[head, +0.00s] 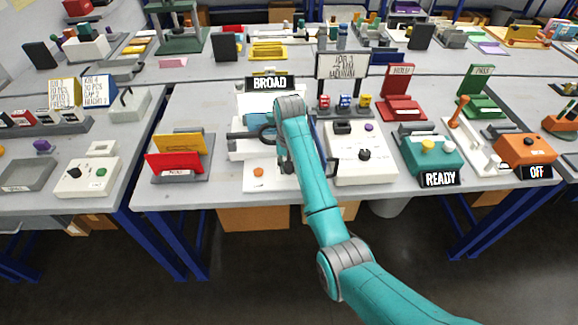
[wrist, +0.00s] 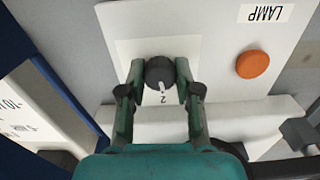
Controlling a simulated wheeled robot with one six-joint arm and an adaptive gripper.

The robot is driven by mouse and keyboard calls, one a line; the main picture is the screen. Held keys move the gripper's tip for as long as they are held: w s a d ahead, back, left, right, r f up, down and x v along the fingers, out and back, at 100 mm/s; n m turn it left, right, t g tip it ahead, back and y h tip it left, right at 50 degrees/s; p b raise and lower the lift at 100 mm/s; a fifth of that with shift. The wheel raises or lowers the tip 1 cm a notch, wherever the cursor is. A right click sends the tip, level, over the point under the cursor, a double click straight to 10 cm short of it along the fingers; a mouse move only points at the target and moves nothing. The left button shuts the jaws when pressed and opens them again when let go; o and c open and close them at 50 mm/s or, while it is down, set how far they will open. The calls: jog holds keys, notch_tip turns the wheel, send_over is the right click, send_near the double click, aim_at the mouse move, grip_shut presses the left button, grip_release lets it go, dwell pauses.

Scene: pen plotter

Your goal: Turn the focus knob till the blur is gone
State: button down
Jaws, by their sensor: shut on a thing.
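In the wrist view, a round black knob (wrist: 158,72) with a white pointer line sits on a pale panel (wrist: 118,52). A "2" is printed beside it. My gripper (wrist: 160,76) has one teal finger on each side of the knob and is shut on it. In the head view, my arm covers the knob and my fingers, over a white device at the middle of the table.
An orange button (wrist: 252,64) by a "LAMP" label (wrist: 265,13) is right of the knob. A white box with a black knob (head: 364,155), a teal box (head: 432,158) marked "READY" and an orange box (head: 525,149) marked "OFF" stand right. Red and yellow plates (head: 174,163) stand left.

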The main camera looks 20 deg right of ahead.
jog(key=shift+m, duration=0.7)
jog(key=c, duration=0.8)
grip_release()
